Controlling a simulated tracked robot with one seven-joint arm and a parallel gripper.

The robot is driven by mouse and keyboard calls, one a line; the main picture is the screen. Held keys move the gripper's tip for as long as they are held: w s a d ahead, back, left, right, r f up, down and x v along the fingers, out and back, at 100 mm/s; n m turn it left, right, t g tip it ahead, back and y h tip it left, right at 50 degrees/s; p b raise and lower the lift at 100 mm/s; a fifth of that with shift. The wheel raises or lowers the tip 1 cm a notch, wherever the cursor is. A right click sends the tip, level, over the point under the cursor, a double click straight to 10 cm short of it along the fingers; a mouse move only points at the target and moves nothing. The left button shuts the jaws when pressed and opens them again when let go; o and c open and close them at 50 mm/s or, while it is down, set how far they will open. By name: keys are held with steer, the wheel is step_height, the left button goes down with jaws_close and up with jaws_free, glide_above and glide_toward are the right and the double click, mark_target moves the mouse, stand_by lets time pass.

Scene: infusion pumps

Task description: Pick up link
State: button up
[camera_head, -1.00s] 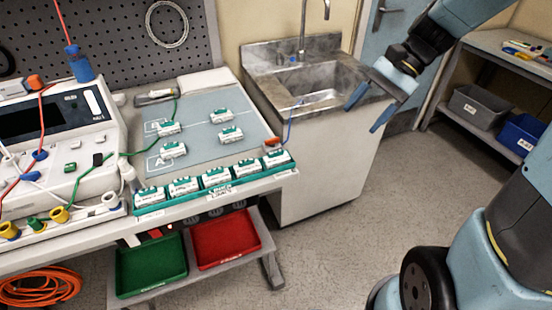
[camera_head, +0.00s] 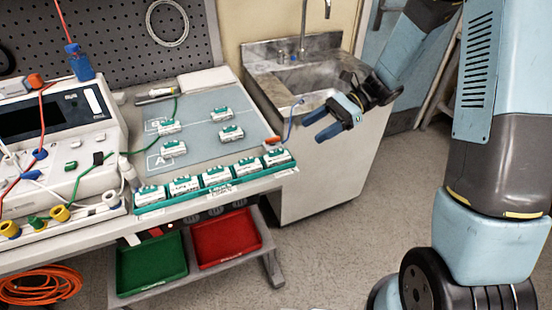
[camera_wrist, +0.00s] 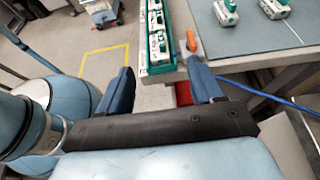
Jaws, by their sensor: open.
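Several small white units with teal tops, likely the links, stand in a row in a teal tray (camera_head: 222,190) along the bench's front edge. The nearest one to my gripper is the rightmost unit (camera_head: 277,158). More stand on the grey-blue mat, such as this unit (camera_head: 231,134).
An orange connector (camera_head: 272,142) with a blue cable (camera_head: 290,127) lies at the mat's right edge, close to my gripper. Green (camera_head: 152,265) and red (camera_head: 225,238) trays sit on the lower shelf. A steel sink (camera_head: 300,78) stands behind.

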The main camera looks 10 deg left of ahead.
glide_toward(268, 159)
steer(key=shift+w+a, duration=0.1)
steer(key=shift+a, duration=0.1)
steer(key=shift+x, duration=2.75)
steer(key=shift+d+f, duration=0.1)
steer(key=shift+d, duration=0.05)
steer(key=shift+c, duration=0.2)
steer(key=c, duration=1.1)
